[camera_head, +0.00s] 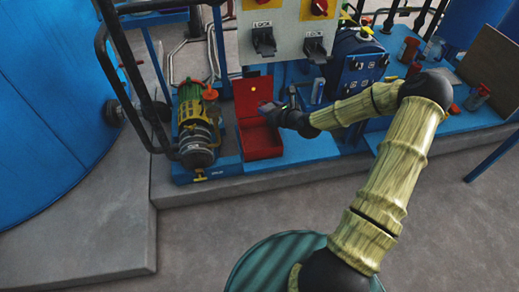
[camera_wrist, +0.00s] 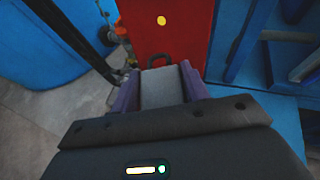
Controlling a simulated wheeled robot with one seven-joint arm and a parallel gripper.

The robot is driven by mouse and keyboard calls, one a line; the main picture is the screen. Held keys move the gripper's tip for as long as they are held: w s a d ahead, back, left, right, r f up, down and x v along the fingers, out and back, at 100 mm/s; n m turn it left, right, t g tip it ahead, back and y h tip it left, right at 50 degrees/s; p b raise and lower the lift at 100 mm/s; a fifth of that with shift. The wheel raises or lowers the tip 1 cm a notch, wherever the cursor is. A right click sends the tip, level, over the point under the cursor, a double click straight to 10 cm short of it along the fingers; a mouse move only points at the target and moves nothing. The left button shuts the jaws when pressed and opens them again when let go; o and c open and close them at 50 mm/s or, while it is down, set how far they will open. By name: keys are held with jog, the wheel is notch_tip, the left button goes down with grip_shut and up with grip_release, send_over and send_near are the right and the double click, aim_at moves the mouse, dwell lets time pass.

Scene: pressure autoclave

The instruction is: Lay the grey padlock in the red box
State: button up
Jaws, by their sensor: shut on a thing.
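The red box (camera_head: 262,146) stands on the blue platform with its lid (camera_head: 253,92) raised at the back. A yellow dot marks the lid. My gripper (camera_head: 270,108) is above the box, in front of the lid. In the wrist view my gripper (camera_wrist: 159,82) has its purple fingers shut on the sides of the grey padlock (camera_wrist: 162,90). The padlock's dark shackle points away from me, towards the red lid (camera_wrist: 170,32). The padlock is too small to make out clearly in the head view. The box's inside floor is hidden in the wrist view.
A green and yellow motor or pump (camera_head: 197,125) stands close left of the box. A pale panel (camera_head: 285,30) with lock tags and red knobs hangs above and behind. A blue cabinet (camera_head: 355,65) stands to the right.

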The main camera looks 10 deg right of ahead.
jog(key=shift+r, duration=0.1)
notch_tip(320, 180, down, 6)
jog(key=shift+b, duration=0.3)
jog(key=shift+f, duration=0.2)
jog(key=shift+f, duration=1.85)
jog(key=shift+f+b, duration=0.3)
jog(key=shift+b, duration=0.1)
jog(key=shift+f, duration=0.35)
